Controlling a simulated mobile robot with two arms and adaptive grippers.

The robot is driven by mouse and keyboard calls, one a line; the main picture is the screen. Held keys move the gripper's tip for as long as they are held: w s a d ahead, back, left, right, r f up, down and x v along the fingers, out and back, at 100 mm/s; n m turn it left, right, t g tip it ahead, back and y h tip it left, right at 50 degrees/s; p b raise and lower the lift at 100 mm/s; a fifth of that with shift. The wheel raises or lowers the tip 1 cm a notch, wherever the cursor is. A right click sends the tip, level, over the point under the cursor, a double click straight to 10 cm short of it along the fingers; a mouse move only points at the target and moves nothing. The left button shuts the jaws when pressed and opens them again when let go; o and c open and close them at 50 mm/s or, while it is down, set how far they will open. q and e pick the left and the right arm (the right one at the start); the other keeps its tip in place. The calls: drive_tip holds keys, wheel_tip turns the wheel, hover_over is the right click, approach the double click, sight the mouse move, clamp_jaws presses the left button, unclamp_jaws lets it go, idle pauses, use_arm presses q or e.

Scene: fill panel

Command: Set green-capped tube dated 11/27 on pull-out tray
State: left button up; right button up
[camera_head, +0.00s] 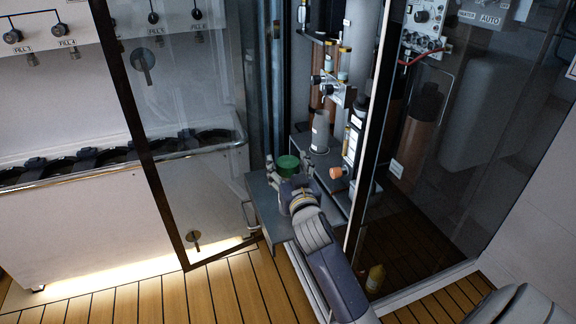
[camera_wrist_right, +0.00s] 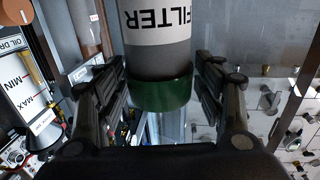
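The green-capped tube (camera_wrist_right: 160,92) fills the middle of the right wrist view, its grey body with a white label reading FILTER upside down. No date is legible. My right gripper (camera_wrist_right: 160,88) has a finger on each side of it, close against it near the cap. In the head view the green cap (camera_head: 288,162) shows at my right gripper (camera_head: 290,172), above the grey pull-out tray (camera_head: 266,208). The tube's body and lower end are hidden there, so I cannot tell whether it touches the tray. My left gripper is not in view.
An open glass door (camera_head: 195,130) stands left of the tray, and another glass panel (camera_head: 440,160) stands right. A grey bottle (camera_head: 320,130) and several valves stand behind the tray. A yellow bottle (camera_head: 375,278) is low, behind the right glass. Wooden floor lies in front.

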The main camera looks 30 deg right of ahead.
drive_tip(key=shift+r, duration=0.1)
drive_tip(key=shift+s+a, duration=0.1)
drive_tip(key=shift+s, duration=0.05)
drive_tip(key=p+v, duration=0.1)
drive_tip(key=v, duration=0.9)
drive_tip(key=s+a+f+n+g+y, duration=0.2)
drive_tip(key=s+a+f+g, duration=0.25)
drive_tip(key=f, duration=0.35)
drive_tip(key=s+a+f+n+g+y, duration=0.1)
drive_tip(key=s+a+f+g+y, duration=0.15)
drive_tip(key=s+f, duration=0.45)
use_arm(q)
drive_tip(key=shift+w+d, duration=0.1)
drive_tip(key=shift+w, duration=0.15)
use_arm(e)
drive_tip(key=s+a+f+n+g+y, duration=0.1)
drive_tip(key=s+a+f+g, duration=0.2)
drive_tip(key=s, duration=0.3)
drive_tip(key=s+a+f+n+g+y, duration=0.1)
drive_tip(key=s+a+f+n+g, duration=0.1)
drive_tip(key=s, duration=0.4)
wheel_tip(320, 180, down, 2)
drive_tip(key=shift+s+a+f+g, duration=0.1)
drive_tip(key=shift+s+a+g, duration=0.15)
drive_tip(key=shift+a+g, duration=0.5)
use_arm(q)
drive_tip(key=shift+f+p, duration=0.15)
drive_tip(key=shift+p, duration=0.15)
use_arm(e)
drive_tip(key=shift+w, duration=0.1)
